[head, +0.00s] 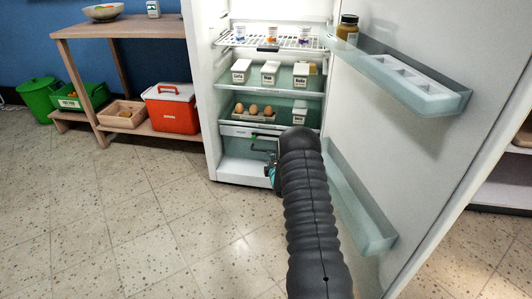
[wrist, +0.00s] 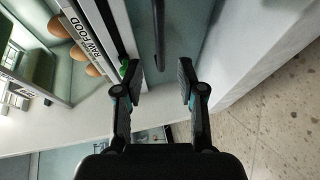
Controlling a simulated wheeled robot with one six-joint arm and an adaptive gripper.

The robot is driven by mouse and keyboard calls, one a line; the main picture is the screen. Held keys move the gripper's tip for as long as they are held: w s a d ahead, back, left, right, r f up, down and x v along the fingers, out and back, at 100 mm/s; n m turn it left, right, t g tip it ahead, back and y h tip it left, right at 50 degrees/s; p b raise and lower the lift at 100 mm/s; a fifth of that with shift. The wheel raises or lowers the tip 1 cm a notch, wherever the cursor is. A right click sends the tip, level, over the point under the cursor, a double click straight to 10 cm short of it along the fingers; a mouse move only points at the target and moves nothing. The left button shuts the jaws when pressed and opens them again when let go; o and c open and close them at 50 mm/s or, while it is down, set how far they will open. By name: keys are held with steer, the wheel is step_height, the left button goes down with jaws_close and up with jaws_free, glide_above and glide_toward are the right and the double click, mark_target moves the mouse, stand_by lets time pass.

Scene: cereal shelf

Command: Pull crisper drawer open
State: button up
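The fridge stands open, and the crisper drawer shows low in it, below the egg shelf. In the wrist view its grey-green front (wrist: 180,30) carries a dark bar handle (wrist: 159,32). The drawer looks shut; in the head view my arm hides much of it. My gripper (wrist: 158,82) is open and empty. Its two fingertips lie on either side of the handle's line, just short of the handle's near end as seen in the wrist view. I cannot tell the remaining depth gap. In the head view my gripper (head: 271,170) is mostly hidden behind my arm.
The open fridge door (head: 430,150), with bins holding a jar (head: 347,28), stands right of my arm. Eggs (head: 253,109) and cartons (head: 270,73) sit on the shelves above. A wooden rack with a red cooler (head: 172,112) is at left. The floor in front is clear.

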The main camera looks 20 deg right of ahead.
mark_target(266, 151)
steer(key=b+x, duration=0.1)
steer(key=x, duration=0.8)
jaws_close()
